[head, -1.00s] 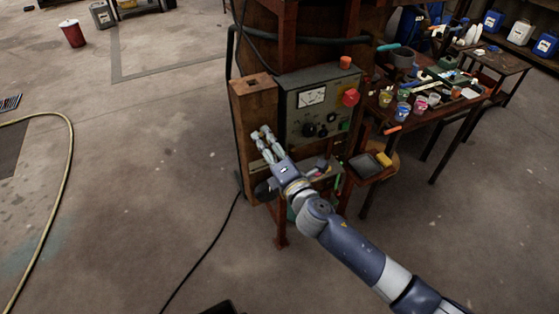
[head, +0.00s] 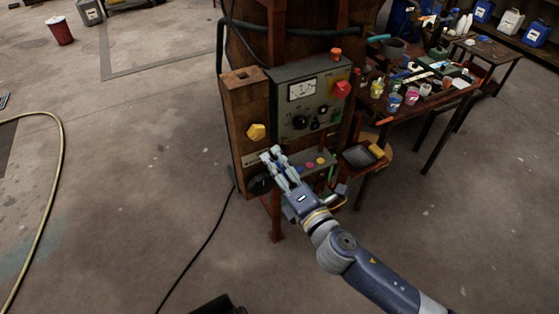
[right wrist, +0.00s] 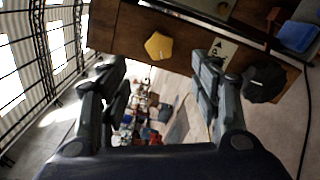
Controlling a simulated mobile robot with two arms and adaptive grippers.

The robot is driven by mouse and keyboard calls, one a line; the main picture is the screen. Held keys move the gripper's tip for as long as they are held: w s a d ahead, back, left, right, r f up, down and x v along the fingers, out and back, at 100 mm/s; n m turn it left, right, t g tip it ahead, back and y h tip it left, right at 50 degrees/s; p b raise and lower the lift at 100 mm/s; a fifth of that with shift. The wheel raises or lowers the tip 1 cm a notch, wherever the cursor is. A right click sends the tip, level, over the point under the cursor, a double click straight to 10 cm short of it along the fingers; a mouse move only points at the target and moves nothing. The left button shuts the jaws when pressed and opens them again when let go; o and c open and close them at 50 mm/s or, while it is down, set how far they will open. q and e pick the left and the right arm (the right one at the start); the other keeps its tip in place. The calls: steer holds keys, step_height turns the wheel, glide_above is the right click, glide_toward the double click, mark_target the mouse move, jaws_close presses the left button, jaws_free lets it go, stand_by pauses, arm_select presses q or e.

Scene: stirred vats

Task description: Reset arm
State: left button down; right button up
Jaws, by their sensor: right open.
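My right gripper (head: 271,153) is in front of the control panel, just below and to the right of a yellow pentagon-shaped knob (head: 256,132) on the wooden post (head: 240,100). Its fingers are apart and nothing is between them. In the right wrist view the two fingers (right wrist: 160,85) stand wide, and the yellow knob (right wrist: 158,46) shows beyond them, not touched. A black knob (right wrist: 264,82) is at the right there; it also shows lower on the post in the head view (head: 260,184). My left gripper is not in view.
The grey panel box (head: 285,125) has a meter, black knobs and a red button (head: 342,89). A small shelf with a dark tray (head: 357,157) is to its right. A cluttered table (head: 440,100) stands farther right. A black cable (head: 205,245) lies on open floor.

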steer(key=s+d+f+m+g+h+b, duration=0.2)
steer(key=s+d+f+m, duration=0.15)
steer(key=f, duration=1.05)
steer(key=s+d+f+m+g+h+b, duration=0.1)
steer(key=s+d+f+m+g+h, duration=0.3)
steer(key=f, duration=0.9)
steer(key=d+f+m+g+b, duration=0.15)
steer(key=d+f+m, duration=0.4)
steer(key=f, duration=0.85)
steer(key=s+d+f+m+g+b, duration=0.1)
steer(key=s+d+f+m+g, duration=0.1)
steer(key=s+f, duration=0.5)
steer(key=s+d+f+m+g+b, duration=0.1)
steer(key=s+d+f+m+g, duration=0.15)
steer(key=s+f, duration=0.55)
arm_select(q)
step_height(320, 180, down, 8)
steer(key=b, duration=0.2)
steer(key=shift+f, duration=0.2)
arm_select(e)
steer(key=s+f+m+g, duration=0.1)
steer(key=s+f+m, duration=0.2)
steer(key=s, duration=0.8)
steer(key=s+d+f+m+g+h, duration=0.1)
steer(key=s+f+m, duration=0.3)
steer(key=s, duration=0.8)
step_height(320, 180, down, 3)
steer(key=shift+d+r+g, duration=0.1)
steer(key=shift+d+g, duration=0.2)
steer(key=shift+g, duration=0.5)
